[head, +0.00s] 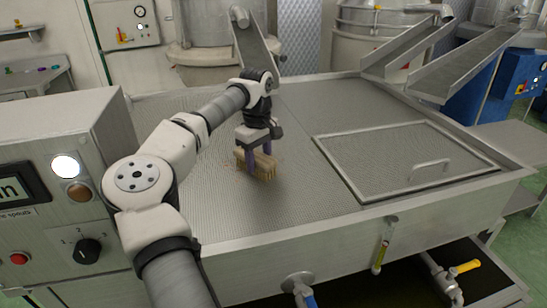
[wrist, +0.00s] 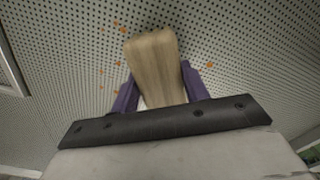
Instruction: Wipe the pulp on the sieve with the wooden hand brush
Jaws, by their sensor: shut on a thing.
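My gripper (head: 260,150) is shut on the wooden hand brush (head: 258,165), low over the perforated sieve (head: 330,104) in the head view. The brush has a light wooden body with bristles underneath. In the wrist view the brush (wrist: 154,60) sits between my purple fingers (wrist: 157,90). Small orange bits of pulp (wrist: 117,25) lie scattered on the sieve around the brush, mostly to its left, with one piece (wrist: 210,65) to its right. The sieve under the brush is hidden, and I cannot tell whether the bristles touch it.
A framed panel with a handle (head: 405,158) lies to the right on the sieve. A raised metal rim (head: 350,222) borders the tank. Metal chutes (head: 468,70) reach over the back right. A control box (head: 60,190) stands at left. The sieve behind the brush is clear.

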